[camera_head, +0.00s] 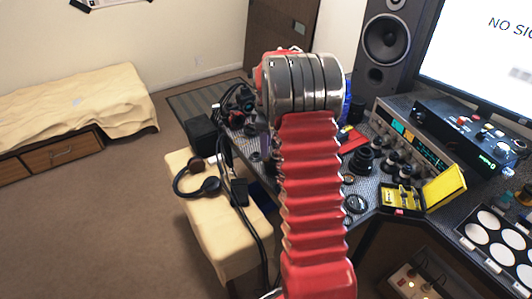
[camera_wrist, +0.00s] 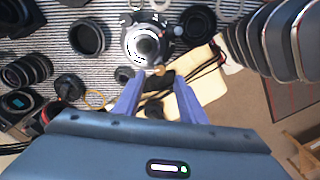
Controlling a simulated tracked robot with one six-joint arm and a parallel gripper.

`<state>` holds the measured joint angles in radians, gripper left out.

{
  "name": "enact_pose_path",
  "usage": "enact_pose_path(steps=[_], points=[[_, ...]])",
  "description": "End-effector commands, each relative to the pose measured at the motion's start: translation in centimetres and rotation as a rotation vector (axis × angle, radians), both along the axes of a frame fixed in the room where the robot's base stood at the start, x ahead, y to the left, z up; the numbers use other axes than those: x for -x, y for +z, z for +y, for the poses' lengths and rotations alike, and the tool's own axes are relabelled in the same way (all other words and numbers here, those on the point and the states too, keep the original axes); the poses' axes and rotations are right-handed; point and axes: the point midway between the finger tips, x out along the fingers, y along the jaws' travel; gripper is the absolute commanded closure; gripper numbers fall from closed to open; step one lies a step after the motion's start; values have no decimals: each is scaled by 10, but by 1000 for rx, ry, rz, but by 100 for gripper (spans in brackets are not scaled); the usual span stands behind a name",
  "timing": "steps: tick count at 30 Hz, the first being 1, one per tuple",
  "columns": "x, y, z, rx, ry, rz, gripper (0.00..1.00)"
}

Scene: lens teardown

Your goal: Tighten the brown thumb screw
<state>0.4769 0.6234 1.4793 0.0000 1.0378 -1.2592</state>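In the wrist view, a silver round device (camera_wrist: 146,44) with a bright glassy centre lies on the striped mat. A small brown knob (camera_wrist: 159,70), which looks like the brown thumb screw, sits at its lower right edge. My gripper (camera_wrist: 158,82) has two purple-blue fingers spread apart, with nothing held between them. The knob lies just beyond the fingertips, roughly midway between them; I see no contact. In the head view my red arm hides the gripper and the screw.
Dark lens rings (camera_wrist: 88,37) and a black cap (camera_wrist: 197,23) lie around the device. The desk edge is close, with a cream bench (camera_head: 220,230) and headphones (camera_head: 198,180) beyond. A yellow case (camera_head: 443,188), speaker (camera_head: 388,40) and electronics stand on the desk at right.

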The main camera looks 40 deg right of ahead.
Motion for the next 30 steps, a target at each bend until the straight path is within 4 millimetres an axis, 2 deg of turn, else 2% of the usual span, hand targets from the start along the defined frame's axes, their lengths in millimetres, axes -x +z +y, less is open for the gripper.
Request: enact_pose_path(steps=[9, 15, 30], points=[[0, 57, 0, 1, 0, -2, 63], [0, 80, 0, 1, 0, -1, 63], [0, 87, 1, 1, -2, -1, 63]])
